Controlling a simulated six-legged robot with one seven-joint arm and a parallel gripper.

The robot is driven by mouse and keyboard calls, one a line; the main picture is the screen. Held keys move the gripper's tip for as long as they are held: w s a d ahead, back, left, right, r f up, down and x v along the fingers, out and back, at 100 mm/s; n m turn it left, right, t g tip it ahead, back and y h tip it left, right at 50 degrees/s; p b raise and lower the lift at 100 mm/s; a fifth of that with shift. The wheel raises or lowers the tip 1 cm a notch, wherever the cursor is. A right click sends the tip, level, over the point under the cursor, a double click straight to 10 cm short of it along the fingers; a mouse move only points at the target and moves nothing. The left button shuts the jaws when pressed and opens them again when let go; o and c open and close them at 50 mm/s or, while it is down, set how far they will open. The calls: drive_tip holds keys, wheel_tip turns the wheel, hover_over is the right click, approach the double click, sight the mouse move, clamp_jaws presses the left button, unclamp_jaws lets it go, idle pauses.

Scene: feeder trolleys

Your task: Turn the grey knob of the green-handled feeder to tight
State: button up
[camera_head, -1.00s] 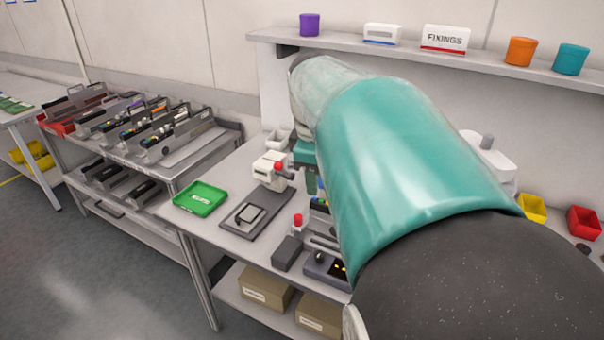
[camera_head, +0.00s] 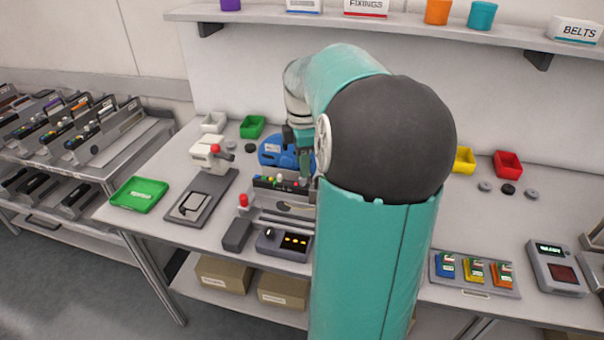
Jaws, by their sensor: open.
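A feeder (camera_head: 282,183) with a dark top edge and several small coloured parts lies in a grey fixture on the bench. I cannot tell whether its handle is green. The grey knob cannot be made out; it is hidden or too small. My gripper (camera_head: 304,160) hangs pointing down just above the feeder's back right part, in front of a blue round reel (camera_head: 280,152). The jaws are open, with nothing seen between them, and partly hidden by my arm. Whether they touch the feeder is not clear.
More feeders (camera_head: 85,130) stand on a trolley at the left. A white press with a red knob (camera_head: 208,153), a green tray (camera_head: 138,194) and a black-and-grey control box (camera_head: 284,243) share the bench. A shelf (camera_head: 400,27) runs behind. My arm covers the middle.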

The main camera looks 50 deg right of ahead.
sight(303, 181)
drive_tip(key=shift+f, duration=2.2)
clamp_jaws()
